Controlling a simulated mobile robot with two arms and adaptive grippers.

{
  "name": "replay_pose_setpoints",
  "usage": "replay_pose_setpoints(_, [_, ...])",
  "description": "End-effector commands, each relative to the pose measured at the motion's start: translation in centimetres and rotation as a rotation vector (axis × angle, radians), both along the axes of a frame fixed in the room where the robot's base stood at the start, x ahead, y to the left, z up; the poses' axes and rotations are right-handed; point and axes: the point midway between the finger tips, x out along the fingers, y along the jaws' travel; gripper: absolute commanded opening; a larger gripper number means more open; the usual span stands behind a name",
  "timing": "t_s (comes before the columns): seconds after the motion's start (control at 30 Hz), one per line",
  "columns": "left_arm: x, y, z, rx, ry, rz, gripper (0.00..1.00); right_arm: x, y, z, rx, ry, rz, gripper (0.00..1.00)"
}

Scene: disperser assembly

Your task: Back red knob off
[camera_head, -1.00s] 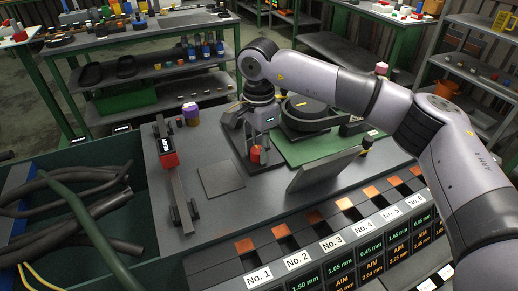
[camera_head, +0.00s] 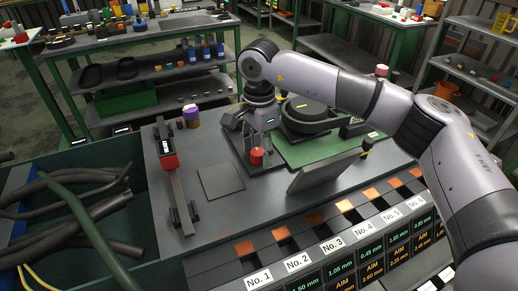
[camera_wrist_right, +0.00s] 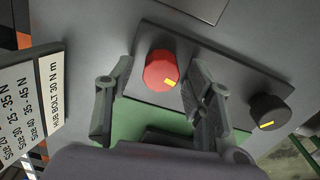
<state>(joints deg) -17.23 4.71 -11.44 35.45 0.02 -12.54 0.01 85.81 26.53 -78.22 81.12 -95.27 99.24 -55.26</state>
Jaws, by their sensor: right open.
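The red knob (camera_head: 257,156) sits on a dark plate on the grey worktable (camera_head: 205,218). In the right wrist view the red knob (camera_wrist_right: 160,70) shows with a yellow mark on its face. My right gripper (camera_head: 258,143) comes down over it from above. In the right wrist view my right gripper (camera_wrist_right: 158,80) is open, with one finger on each side of the red knob. A gap shows on the left; the right finger is close to it, and I cannot tell whether it touches. My left gripper is not in view.
A black knob (camera_wrist_right: 268,108) sits on the same plate, beyond the right finger. A green mat (camera_head: 300,152) lies beside the plate. A tilted grey panel (camera_head: 323,171) stands in front. The labelled bins (camera_head: 290,261) line the front.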

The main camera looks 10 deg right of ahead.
Motion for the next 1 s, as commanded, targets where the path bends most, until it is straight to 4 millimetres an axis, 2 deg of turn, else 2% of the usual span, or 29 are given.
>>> replay_pose_setpoints(0.17, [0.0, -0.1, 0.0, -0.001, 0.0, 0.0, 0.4, 0.1, 0.1, 2.4, 0.003, -0.004, 0.001, 0.48])
replay_pose_setpoints(0.4, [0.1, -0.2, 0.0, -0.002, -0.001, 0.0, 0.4, 0.1, 0.1, 7.7, 0.002, -0.006, 0.0, 0.48])
replay_pose_setpoints(0.6, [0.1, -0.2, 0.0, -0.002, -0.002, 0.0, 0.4, 0.1, 0.1, 10.8, 0.002, -0.003, 0.0, 0.48])
replay_pose_setpoints(0.77, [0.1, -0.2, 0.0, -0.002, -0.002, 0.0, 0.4, 0.1, 0.0, 11.7, 0.002, -0.002, 0.001, 0.48])
replay_pose_setpoints(1.0, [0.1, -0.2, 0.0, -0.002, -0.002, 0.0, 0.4, 0.0, 0.0, 11.9, 0.001, -0.001, 0.001, 0.48])
